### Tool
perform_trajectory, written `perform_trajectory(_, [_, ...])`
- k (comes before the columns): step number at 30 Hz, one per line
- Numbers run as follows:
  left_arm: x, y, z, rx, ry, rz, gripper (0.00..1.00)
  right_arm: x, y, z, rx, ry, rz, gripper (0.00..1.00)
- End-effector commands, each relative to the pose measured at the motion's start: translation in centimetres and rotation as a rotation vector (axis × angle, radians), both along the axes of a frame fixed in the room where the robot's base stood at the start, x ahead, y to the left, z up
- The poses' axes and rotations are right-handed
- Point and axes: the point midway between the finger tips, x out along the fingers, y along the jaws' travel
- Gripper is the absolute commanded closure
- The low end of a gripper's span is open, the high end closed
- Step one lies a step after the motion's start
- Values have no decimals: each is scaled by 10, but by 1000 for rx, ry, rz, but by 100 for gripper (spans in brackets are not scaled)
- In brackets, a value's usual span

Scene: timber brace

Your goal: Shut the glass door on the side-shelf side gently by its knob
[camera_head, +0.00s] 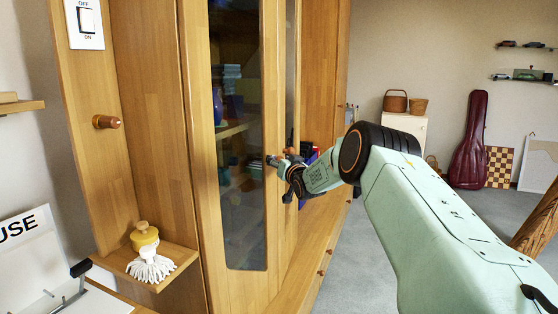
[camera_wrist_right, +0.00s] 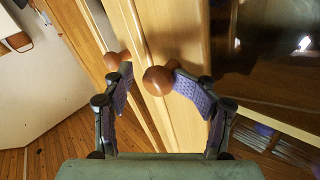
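The glass door on the side-shelf side (camera_head: 216,150) is a tall wooden frame around a dark glass pane, at the left of the cabinet front in the head view. My right gripper (camera_head: 277,163) is at this door's right edge and hides its knob there. In the right wrist view my right gripper (camera_wrist_right: 153,74) is open, its purple-padded fingers apart. A round brown knob (camera_wrist_right: 157,80) lies between the fingertips, closer to the right one; I cannot tell whether they touch. A second knob (camera_wrist_right: 113,60) shows behind the left fingertip. My left gripper is not in view.
The side shelf (camera_head: 113,263) holds a white-stringed brush (camera_head: 146,240). A wooden peg (camera_head: 106,122) sticks out of the cabinet side. Drawers with small knobs lie below the doors. Open grey floor (camera_head: 375,235) lies right of the cabinet.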

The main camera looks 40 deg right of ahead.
Motion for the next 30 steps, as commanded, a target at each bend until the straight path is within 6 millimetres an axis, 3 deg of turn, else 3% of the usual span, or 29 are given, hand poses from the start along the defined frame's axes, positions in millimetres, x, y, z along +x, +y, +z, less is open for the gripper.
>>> perform_trajectory(19, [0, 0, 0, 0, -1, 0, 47, -3, -1, -2, 1, 2, -1, 46])
perform_trajectory(30, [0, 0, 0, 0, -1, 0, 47, -34, 11, -1, 3, 0, -2, 46])
